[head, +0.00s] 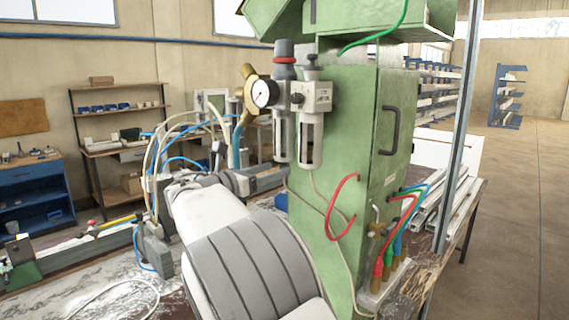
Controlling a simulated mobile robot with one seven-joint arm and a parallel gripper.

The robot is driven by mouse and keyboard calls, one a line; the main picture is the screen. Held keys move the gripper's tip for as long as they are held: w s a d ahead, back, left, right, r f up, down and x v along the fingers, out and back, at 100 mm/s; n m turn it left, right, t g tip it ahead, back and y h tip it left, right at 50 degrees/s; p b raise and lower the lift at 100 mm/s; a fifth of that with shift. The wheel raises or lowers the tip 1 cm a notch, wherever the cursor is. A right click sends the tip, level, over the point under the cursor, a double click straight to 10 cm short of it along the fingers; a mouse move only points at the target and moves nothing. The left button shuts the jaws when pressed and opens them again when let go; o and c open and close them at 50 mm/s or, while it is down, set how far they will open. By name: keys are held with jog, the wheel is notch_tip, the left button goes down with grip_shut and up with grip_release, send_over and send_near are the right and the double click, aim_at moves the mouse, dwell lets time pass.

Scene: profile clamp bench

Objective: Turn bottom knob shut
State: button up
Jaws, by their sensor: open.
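A green cabinet (352,170) stands upright in the middle of the head view. On its upper left is an air unit with two clear-sided bowls, the left bowl (283,135) and the right bowl (311,140). A red-and-grey knob (283,55) tops the left one and a black knob (312,62) the right one. A round dial gauge (264,93) sits beside them. Low on the right face is a valve manifold (385,280) with coloured fittings. I cannot tell which part is the bottom knob. My arm reaches up at lower centre, but I cannot make out gripper fingers.
Red hose (333,205) loops off the cabinet front. Clamp hoses (165,150) crowd the bench at left. A metal post (457,130) stands right of the cabinet, with profiles (458,205) lying behind it. Open floor (525,230) lies at far right.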

aim_at(285, 166)
jog(key=shift+p+x, duration=0.35)
jog(key=shift+x, duration=2)
grip_shut()
